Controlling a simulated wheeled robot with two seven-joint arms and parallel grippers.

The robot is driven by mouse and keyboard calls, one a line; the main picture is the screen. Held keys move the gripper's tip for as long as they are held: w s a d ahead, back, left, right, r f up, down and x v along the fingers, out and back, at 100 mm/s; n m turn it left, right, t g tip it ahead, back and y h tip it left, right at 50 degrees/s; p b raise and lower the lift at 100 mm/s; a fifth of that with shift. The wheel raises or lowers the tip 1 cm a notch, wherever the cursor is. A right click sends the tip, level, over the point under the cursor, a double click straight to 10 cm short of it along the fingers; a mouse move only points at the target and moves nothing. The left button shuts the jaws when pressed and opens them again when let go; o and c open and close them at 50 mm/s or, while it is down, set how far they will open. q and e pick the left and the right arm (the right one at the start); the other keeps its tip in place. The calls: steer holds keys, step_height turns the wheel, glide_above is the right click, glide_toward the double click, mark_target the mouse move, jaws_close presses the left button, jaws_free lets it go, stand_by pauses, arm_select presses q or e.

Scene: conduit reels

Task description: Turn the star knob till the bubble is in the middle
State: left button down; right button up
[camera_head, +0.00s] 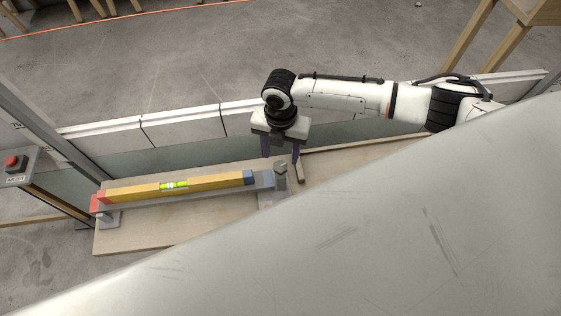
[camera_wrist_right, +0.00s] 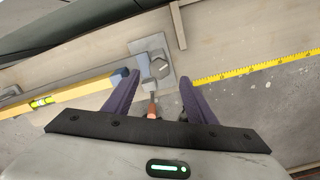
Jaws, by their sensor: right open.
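A yellow spirit level (camera_head: 140,191) with a red left end and a blue right end (camera_head: 248,178) lies on a grey bar over a wooden board. Its green vial (camera_head: 173,186) also shows in the right wrist view (camera_wrist_right: 42,102); the bubble's exact place is too small to tell. A grey knob-like head (camera_head: 281,170) stands on a plate at the bar's right end; it also shows in the right wrist view (camera_wrist_right: 160,66). Its star shape is not clear. My right gripper (camera_head: 281,158) is open above and beside it, fingers apart. My left gripper is out of view.
A large grey metal surface (camera_head: 400,240) covers the lower right of the head view. A red button box (camera_head: 15,165) stands at the left. A low white wall (camera_head: 180,127) runs behind the board (camera_head: 140,238). A yellow measuring strip (camera_wrist_right: 255,67) shows in the wrist view.

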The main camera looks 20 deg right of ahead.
mark_target(281, 165)
step_height(281, 165, down, 5)
steer(key=shift+r, duration=0.2)
steer(key=shift+f+b, duration=0.3)
steer(key=shift+f, duration=0.3)
steer(key=c, duration=1)
steer(key=shift+c, duration=0.2)
steer(key=m+p, duration=0.1)
steer(key=m, duration=0.1)
steer(key=shift+r+m+p, duration=0.1)
steer(key=shift+m+p, duration=0.2)
steer(key=shift+p, duration=0.1)
steer(key=m+p, duration=0.1)
steer(key=m, duration=0.2)
steer(key=shift+m+p, duration=0.3)
steer(key=shift+p, duration=0.05)
steer(key=m+p, duration=0.2)
steer(key=m, duration=0.3)
